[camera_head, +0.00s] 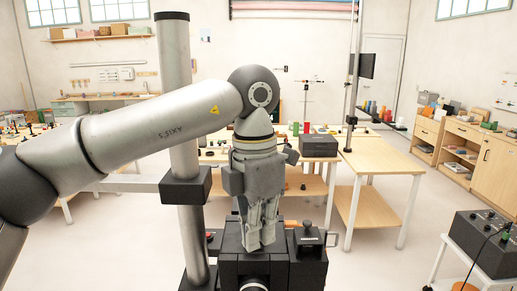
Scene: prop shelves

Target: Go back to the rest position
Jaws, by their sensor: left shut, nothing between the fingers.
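My left arm comes in from the left and bends down at its wrist in the middle of the head view. My left gripper (259,238) hangs from it with its fingers pointing down, in front of my own column and over my dark base. Its fingers are shut with nothing between them. My right gripper is not in view.
Wooden tables (379,160) with a dark box (318,146) and small items stand behind the gripper. A low wooden cabinet (493,166) lines the right wall. A dark control box (484,241) sits on a stand at the lower right. Floor between is clear.

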